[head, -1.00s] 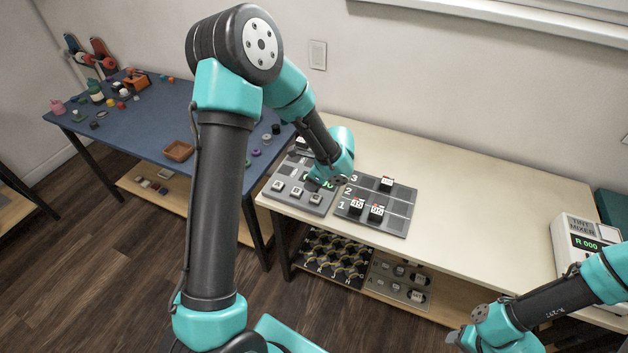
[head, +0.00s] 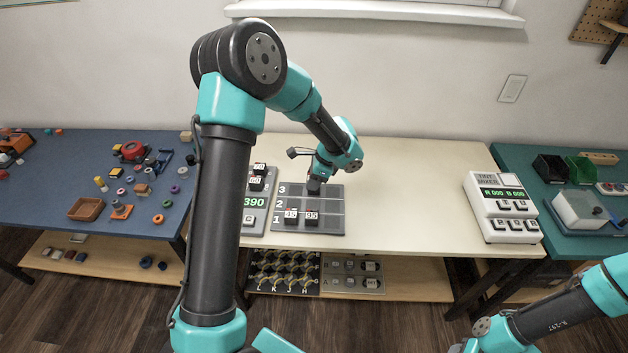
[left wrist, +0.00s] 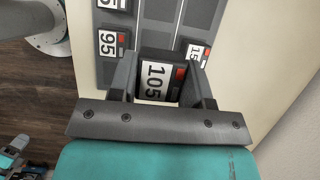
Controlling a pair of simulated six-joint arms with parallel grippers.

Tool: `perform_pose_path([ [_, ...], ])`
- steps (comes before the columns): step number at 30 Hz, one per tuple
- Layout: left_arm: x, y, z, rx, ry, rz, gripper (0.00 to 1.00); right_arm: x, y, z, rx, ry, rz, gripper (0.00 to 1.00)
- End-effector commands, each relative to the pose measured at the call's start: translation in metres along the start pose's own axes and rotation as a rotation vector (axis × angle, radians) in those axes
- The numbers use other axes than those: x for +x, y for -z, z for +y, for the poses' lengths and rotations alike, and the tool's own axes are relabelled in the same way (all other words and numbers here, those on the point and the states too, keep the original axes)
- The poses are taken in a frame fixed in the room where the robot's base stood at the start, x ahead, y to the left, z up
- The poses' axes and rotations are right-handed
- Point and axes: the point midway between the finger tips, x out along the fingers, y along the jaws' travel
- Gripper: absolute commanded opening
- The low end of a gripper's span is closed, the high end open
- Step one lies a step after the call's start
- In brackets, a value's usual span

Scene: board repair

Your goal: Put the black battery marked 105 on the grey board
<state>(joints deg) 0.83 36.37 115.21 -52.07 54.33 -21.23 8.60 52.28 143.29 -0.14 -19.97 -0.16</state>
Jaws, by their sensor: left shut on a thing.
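The black battery marked 105 (left wrist: 154,78) is between the fingers of my left gripper (left wrist: 162,88) in the left wrist view, its white label facing the camera. In the head view my left gripper (head: 315,180) is over the back part of the grey board (head: 334,207) with rows 1, 2 and 3. Batteries including one marked 95 (head: 311,217) stand in row 1; the 95 (left wrist: 110,43) also shows in the left wrist view. Another battery (left wrist: 196,52) stands to the right of the held one there. Whether the 105 touches the board cannot be told.
A second grey unit (head: 253,215) with a green 390 display and batteries stands directly left of the board. The tint mixer (head: 502,207) is at the table's right. The cream table (head: 410,200) between is clear. A lower shelf (head: 415,275) holds trays.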

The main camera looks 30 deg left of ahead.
Motion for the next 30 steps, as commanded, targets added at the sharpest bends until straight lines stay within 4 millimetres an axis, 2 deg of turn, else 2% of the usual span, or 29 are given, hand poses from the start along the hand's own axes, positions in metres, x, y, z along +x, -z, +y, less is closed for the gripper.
perform_pose_path([
  [14, 0.006, 0.003, 0.0, 0.001, 0.0, 0.0, 0.18, 0.0, 0.0, 0.0, 0.0, 0.0, 0.0, 0.43],
  [30, 0.05, 0.021, 0.0, 0.003, 0.0, 0.0, 0.18, 0.0, 0.0, 0.0, 0.0, 0.0, 0.0, 0.43],
])
